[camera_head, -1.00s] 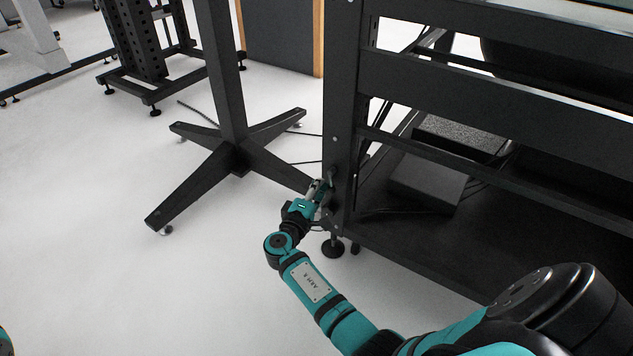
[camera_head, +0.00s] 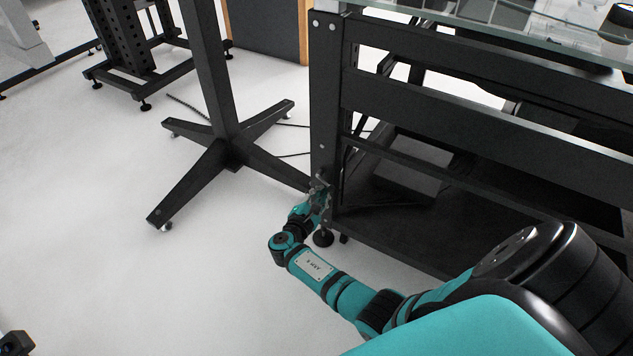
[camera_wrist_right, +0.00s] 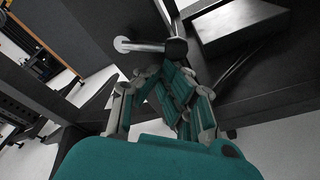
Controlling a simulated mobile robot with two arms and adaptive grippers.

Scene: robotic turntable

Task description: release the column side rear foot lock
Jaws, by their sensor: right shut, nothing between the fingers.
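The foot lock (camera_wrist_right: 150,46) shows in the right wrist view as a short lever with a pale round end and a dark hub, lying roughly crosswise. In the head view it is a small fitting (camera_head: 318,183) low on the dark corner post, partly hidden by my gripper. My right gripper (camera_head: 317,197) is at the post, just above the floor foot. In the wrist view its fingers (camera_wrist_right: 158,78) are shut and empty, just below the lever; contact cannot be told. My left gripper is not visible; only a dark arm part shows at the bottom-left corner.
The black frame (camera_head: 430,95) with a lower shelf fills the right side. A levelling foot (camera_head: 323,238) stands under the post. A column with a star-shaped base (camera_head: 225,155) stands close on the left. The white floor (camera_head: 200,300) in front is clear.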

